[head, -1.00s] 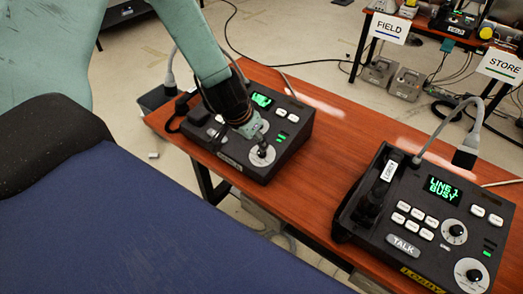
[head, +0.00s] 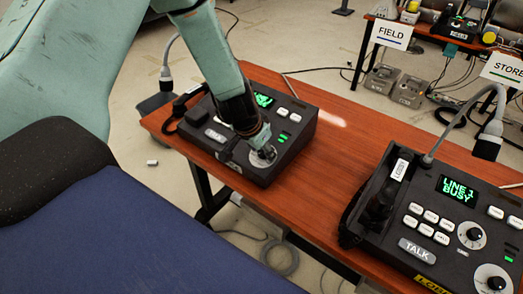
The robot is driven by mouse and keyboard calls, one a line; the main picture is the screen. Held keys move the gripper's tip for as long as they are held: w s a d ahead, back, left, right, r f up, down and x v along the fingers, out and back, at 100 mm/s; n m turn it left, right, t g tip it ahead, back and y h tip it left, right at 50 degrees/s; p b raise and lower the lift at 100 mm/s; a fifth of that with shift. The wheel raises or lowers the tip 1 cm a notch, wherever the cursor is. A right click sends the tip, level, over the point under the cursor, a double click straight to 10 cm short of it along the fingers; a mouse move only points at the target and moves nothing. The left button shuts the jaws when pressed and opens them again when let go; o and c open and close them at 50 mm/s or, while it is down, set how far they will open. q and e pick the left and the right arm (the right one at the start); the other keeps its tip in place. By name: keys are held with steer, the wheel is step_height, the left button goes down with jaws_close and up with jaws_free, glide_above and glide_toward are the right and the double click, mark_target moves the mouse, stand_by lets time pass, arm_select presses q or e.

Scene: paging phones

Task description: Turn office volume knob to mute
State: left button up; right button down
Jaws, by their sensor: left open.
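A dark paging phone (head: 285,157) sits on the left part of the wooden desk, with a green-lit display and a gooseneck microphone. A volume knob on a pale round dial (head: 262,158) is at its front corner. My left gripper (head: 264,151) is open, its fingertips down at this knob and hiding most of it. I cannot tell whether the fingers touch the knob or which way its pointer faces. The phone's name label is not readable. My right gripper is not in view.
A second paging phone (head: 437,215), labelled as lobby and reading "LINE 1 BUSY", stands to the right on the same desk (head: 340,150). "FIELD" (head: 392,35) and "STORE" (head: 503,68) signs hang on a farther table. A blue surface (head: 120,235) fills the lower left.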

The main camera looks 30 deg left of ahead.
arm_select(q)
steer(key=shift+s, duration=0.1)
steer(key=shift+c, duration=0.6)
jaws_close()
